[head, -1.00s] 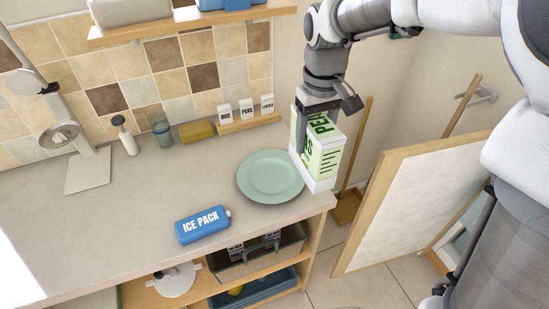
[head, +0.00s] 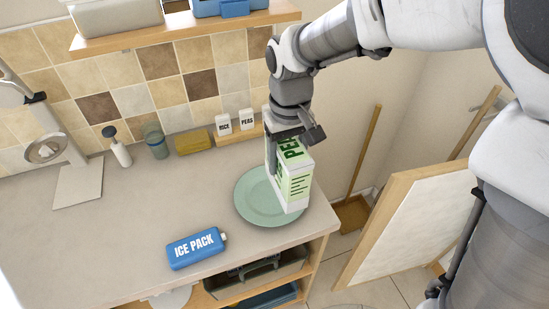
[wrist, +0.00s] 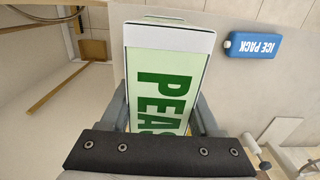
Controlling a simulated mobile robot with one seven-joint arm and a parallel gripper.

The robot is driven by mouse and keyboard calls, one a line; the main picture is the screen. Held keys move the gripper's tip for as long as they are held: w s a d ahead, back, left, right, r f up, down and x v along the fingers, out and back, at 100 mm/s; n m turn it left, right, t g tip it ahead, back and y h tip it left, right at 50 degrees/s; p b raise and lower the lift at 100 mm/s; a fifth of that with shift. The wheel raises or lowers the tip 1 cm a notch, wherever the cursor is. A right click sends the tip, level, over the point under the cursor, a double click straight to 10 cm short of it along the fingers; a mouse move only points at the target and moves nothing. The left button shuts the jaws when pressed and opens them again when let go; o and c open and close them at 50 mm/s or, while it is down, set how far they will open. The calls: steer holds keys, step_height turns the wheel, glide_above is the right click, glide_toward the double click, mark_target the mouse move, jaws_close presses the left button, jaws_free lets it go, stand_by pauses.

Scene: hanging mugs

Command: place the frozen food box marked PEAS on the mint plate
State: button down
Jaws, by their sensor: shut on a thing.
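The white and green PEAS box (head: 295,180) is upright in my gripper (head: 285,160). The gripper is shut on it from above. In the head view the box is in front of the right part of the mint plate (head: 248,208); I cannot tell whether its bottom touches the plate. In the wrist view the box (wrist: 165,70) fills the middle between the gripper fingers (wrist: 160,118), its PEAS lettering facing the camera. The plate is not seen in the wrist view, hidden behind the box.
A blue ice pack (head: 195,248) lies on the counter (head: 120,225) left of the plate. A yellow sponge (head: 194,141), a glass (head: 156,142) and a small rack with labelled cards (head: 235,134) stand along the wall. A framed panel (head: 395,235) stands right of the counter.

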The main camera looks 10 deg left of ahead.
steer(key=s+a+f, duration=0.2)
steer(key=a+f, duration=0.1)
steer(key=f, duration=0.3)
steer(key=shift+s+a+f, duration=0.4)
steer(key=shift+f+b, duration=0.55)
steer(key=shift+f, duration=0.1)
steer(key=shift+c, duration=0.6)
jaws_free()
steer(key=shift+r, duration=0.1)
